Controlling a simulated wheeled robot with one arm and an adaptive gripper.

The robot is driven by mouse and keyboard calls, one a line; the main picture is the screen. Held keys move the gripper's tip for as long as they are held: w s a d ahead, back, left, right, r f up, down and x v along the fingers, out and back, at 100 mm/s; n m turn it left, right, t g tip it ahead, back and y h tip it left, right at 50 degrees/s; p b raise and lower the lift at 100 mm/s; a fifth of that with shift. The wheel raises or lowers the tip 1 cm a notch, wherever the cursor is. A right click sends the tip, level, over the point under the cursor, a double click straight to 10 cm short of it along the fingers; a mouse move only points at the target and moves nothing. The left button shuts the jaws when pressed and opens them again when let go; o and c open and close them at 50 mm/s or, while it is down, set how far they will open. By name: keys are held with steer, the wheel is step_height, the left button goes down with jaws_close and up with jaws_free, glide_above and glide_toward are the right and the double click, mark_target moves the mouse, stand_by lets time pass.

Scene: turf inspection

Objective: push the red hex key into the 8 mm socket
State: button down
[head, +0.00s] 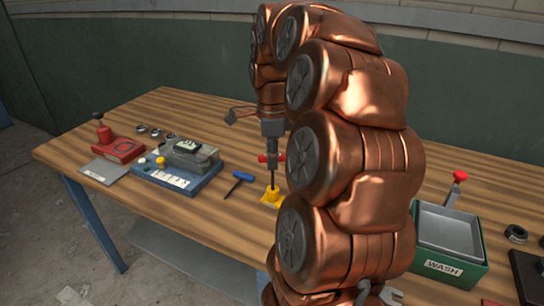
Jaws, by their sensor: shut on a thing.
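My gripper (272,150) points down over the middle of the table and is shut on the red hex key (263,158). The key's red handle shows on both sides of the fingers, and its dark shaft hangs upright below. A small yellow block (269,198) stands under it on the table. The shaft's lower end meets the top of the block in the picture; I cannot tell whether it is inside a socket or just above it. No size mark is readable. My arm covers the area right of the block.
A blue-handled hex key (242,177) lies left of the yellow block. Farther left are a blue tray (178,182) with a grey device, a red device (118,150) and several dark rings. A green WASH bin (449,267) stands at right. The wooden table's (215,225) front strip is clear.

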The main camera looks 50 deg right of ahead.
steer(key=shift+f+b, duration=0.95)
steer(key=shift+f, duration=0.5)
steer(key=c, duration=1)
jaws_free()
steer(key=shift+c, duration=0.2)
steer(key=shift+r, duration=0.1)
steer(key=shift+r, duration=6)
